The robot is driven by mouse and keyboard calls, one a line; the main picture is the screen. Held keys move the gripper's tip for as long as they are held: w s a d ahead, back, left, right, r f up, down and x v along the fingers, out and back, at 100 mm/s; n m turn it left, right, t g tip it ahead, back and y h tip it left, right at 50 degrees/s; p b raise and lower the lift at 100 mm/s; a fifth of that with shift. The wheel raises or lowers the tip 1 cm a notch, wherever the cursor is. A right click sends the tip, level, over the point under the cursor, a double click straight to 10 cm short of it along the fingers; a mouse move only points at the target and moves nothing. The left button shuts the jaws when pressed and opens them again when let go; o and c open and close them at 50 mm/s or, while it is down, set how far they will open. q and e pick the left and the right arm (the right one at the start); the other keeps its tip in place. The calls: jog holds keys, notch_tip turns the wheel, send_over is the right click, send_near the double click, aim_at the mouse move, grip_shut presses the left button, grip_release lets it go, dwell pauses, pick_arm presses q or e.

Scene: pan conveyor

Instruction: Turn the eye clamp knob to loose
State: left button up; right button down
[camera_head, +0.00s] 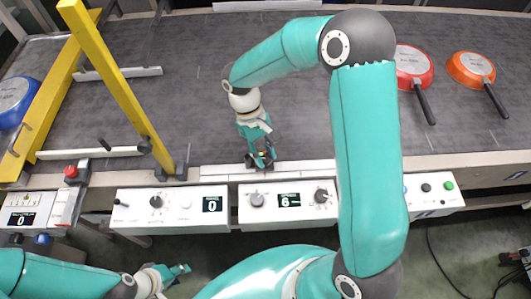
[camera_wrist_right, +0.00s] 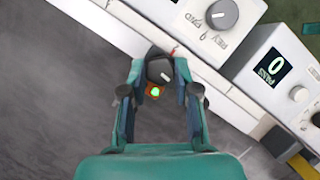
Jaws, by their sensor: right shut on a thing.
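The eye clamp knob (camera_wrist_right: 159,70) is dark with a pale pointer line and sits between my right gripper's fingers in the right wrist view. A small orange piece with a glowing green light (camera_wrist_right: 155,92) is beside it. My right gripper (camera_wrist_right: 158,78) is shut on the knob. In the head view my right gripper (camera_head: 262,160) reaches down at the conveyor's front rail, and its fingers mostly hide the knob. No label for the knob's position is readable. My left gripper (camera_head: 176,278) is low at the left, away from the conveyor, its finger gap unclear.
A control box reading 6 (camera_head: 290,205) and another reading 0 (camera_head: 170,208) line the conveyor's front edge. A yellow gate frame (camera_head: 115,80) stands at the left. Red (camera_head: 412,62) and orange (camera_head: 470,68) pans lie at the right, a blue pan (camera_head: 12,98) far left.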

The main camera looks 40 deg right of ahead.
jog(key=shift+s+a+n+h, duration=0.15)
jog(key=shift+n+h, duration=0.35)
jog(key=shift+n, duration=0.7)
jog(key=c, duration=0.9)
grip_release()
jog(key=shift+o, duration=0.2)
jog(key=v, duration=1.2)
